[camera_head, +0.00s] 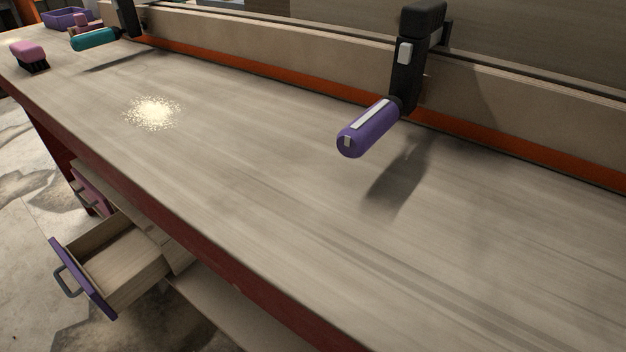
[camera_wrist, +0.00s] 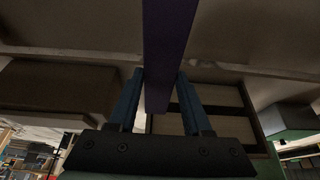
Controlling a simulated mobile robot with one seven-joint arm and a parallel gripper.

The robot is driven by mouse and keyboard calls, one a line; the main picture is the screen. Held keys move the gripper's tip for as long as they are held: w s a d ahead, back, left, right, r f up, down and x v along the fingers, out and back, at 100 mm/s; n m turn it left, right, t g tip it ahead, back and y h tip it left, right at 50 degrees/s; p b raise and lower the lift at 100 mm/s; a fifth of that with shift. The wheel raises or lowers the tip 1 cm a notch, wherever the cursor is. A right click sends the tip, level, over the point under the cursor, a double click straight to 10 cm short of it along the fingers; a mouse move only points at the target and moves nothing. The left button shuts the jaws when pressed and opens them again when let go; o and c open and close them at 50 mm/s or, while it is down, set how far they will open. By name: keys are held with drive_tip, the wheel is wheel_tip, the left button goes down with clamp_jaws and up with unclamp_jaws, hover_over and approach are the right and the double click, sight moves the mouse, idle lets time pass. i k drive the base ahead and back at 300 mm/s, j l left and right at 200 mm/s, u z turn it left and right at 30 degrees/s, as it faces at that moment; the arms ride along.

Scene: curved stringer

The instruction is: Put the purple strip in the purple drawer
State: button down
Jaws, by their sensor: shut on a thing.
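A long, dark purple strip (camera_wrist: 168,45) runs from the top of the wrist view down between the two blue fingers of my gripper (camera_wrist: 160,76). My gripper is shut on it. The strip's upper end is cut off by the picture edge. The purple drawer (camera_head: 82,279) is pulled open below the workbench at the lower left of the head view. Its pale inside looks empty where it shows. Neither my gripper nor the strip is in the head view, so their distance from the drawer cannot be told.
The workbench (camera_head: 235,180) has a pile of sawdust (camera_head: 151,113) and a wide clear top. A clamp with a purple handle (camera_head: 368,128) stands at its back edge, and another has a teal handle (camera_head: 95,39). A pink brush (camera_head: 30,54) and a purple box (camera_head: 68,18) are far left.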

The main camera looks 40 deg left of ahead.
sight(119, 266)
drive_tip(key=k+j+u, duration=0.2)
drive_tip(key=j, duration=1.45)
drive_tip(key=j+u, duration=0.2)
drive_tip(key=j, duration=1.4)
